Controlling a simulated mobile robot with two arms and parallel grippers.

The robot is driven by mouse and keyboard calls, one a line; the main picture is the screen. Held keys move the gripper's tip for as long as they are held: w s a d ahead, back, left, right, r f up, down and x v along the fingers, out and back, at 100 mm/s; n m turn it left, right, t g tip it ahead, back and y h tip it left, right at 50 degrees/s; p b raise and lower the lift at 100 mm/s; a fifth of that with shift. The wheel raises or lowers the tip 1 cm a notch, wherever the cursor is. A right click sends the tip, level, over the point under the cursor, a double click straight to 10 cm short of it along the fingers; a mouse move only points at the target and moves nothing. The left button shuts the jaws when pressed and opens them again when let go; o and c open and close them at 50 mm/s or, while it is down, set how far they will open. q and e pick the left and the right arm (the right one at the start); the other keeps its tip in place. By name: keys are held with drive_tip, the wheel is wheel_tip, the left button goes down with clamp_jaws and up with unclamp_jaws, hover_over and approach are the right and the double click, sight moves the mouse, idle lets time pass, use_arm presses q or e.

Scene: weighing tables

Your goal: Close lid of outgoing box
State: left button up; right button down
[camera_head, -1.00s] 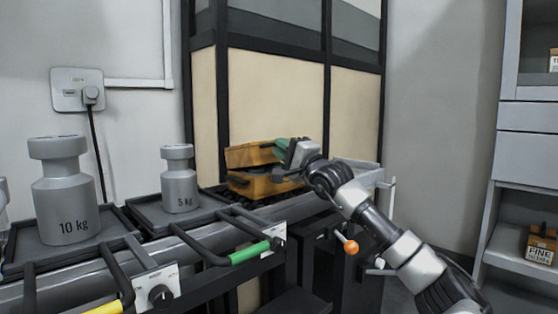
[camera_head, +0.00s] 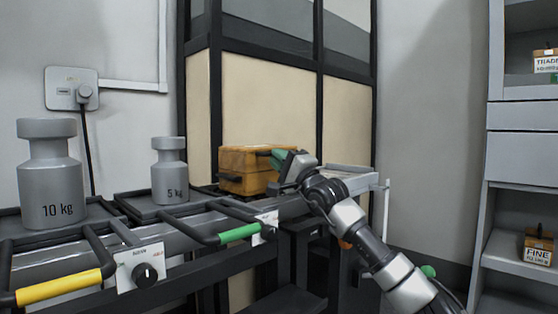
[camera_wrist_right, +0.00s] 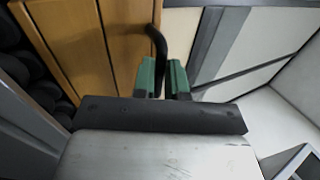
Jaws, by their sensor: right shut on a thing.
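The outgoing box (camera_head: 243,162) is a small orange-brown wooden box at the far end of the table row. Its lid (camera_head: 240,155) lies down over the box body (camera_head: 245,185), with a dark seam between them in the head view. My right gripper (camera_head: 277,158) is at the right side of the box. In the right wrist view, its green fingertips (camera_wrist_right: 164,78) are shut on a black handle (camera_wrist_right: 158,45) on the wooden box (camera_wrist_right: 75,35). The gripper hides part of the box's right side. My left gripper is not in view.
A 10 kg weight (camera_head: 52,180) and a 5 kg weight (camera_head: 169,172) stand on dark trays to the left. Bars with a yellow grip (camera_head: 60,287) and a green grip (camera_head: 239,233) edge the tables. A shelf (camera_head: 520,235) with small boxes stands right.

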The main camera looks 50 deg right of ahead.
drive_tip(key=shift+w+f, duration=0.15)
drive_tip(key=shift+f, duration=0.2)
drive_tip(key=c, duration=1.2)
unclamp_jaws()
drive_tip(key=shift+o, duration=0.2)
drive_tip(key=shift+s+f+b, duration=0.35)
drive_tip(key=shift+s+b, duration=0.1)
drive_tip(key=shift+b, duration=0.1)
drive_tip(key=b+v, duration=0.3)
drive_tip(key=v, duration=0.6)
drive_tip(key=shift+s, duration=0.4)
